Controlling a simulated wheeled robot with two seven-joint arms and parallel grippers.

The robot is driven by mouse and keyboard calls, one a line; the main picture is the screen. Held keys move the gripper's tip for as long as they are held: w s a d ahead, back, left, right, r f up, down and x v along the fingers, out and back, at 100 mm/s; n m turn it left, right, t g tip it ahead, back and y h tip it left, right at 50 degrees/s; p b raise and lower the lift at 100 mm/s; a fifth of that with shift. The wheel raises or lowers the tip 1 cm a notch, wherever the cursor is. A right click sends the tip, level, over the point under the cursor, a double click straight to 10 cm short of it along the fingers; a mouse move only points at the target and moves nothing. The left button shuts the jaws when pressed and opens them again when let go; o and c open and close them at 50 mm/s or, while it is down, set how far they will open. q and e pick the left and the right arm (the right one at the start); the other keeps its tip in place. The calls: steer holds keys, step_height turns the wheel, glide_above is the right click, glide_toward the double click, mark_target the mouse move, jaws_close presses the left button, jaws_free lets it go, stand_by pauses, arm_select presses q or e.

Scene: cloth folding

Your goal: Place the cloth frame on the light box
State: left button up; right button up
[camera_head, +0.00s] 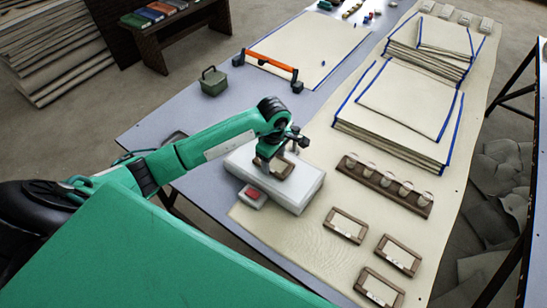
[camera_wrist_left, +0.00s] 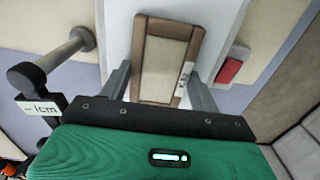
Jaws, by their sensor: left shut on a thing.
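The white light box (camera_head: 310,190) lies on the table, with a small red-button unit (camera_head: 252,196) at its near left corner. A brown-rimmed cloth frame (camera_head: 285,169) with a beige centre is over the light box's top. My left gripper (camera_head: 270,160) is shut on this frame from above. In the left wrist view the frame (camera_wrist_left: 163,68) sits between the two fingers of the gripper (camera_wrist_left: 158,75), with the white light box (camera_wrist_left: 118,30) behind it. I cannot tell whether the frame touches the box. My right gripper is not in view.
Three more cloth frames (camera_head: 346,225) lie on the mat at the near right. A wooden rack (camera_head: 395,198) with several round glass pieces stands right of the light box. Cloth stacks (camera_head: 395,115) lie behind it. A green container (camera_head: 213,81) stands at the table's left.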

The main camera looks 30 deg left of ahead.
arm_select(q)
steer(key=shift+f, duration=0.15)
steer(key=o, duration=1)
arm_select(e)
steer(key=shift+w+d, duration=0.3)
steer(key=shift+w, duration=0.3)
